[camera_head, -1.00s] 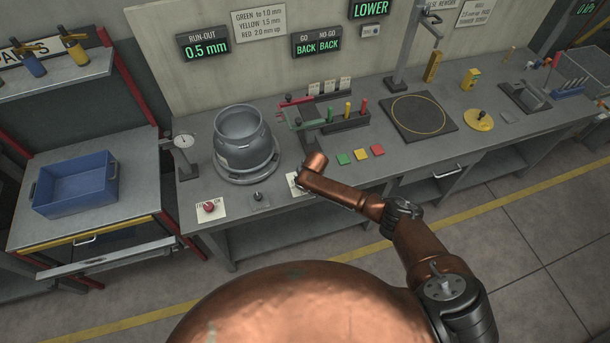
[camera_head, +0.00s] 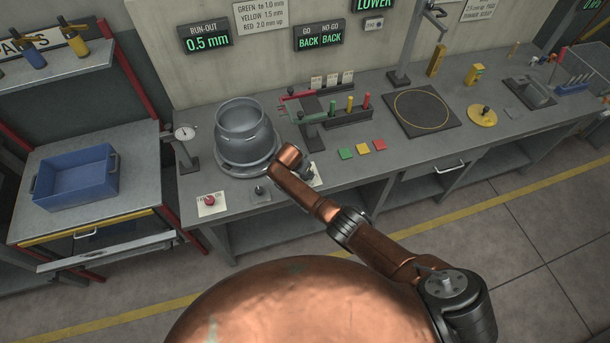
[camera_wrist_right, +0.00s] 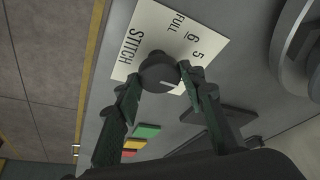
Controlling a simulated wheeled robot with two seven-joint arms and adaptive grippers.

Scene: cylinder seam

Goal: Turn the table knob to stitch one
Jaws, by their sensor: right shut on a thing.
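The dark round table knob (camera_wrist_right: 157,72) sits on a white label (camera_wrist_right: 150,35) reading STITCH, FULL, 6 and 5 in the right wrist view. A pale line on the knob points to the lower right in that view, toward one fingertip. My right gripper (camera_wrist_right: 158,84) has its two green-padded fingers closed on the knob's sides. Fingers of the label's other numbers are hidden. My left gripper is in neither view.
A grey cylinder (camera_head: 243,127) stands on a round turntable (camera_head: 235,169) behind the arm. A dial gauge (camera_head: 185,133), red button (camera_head: 210,200) and small dark switch (camera_head: 259,191) are to the left.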

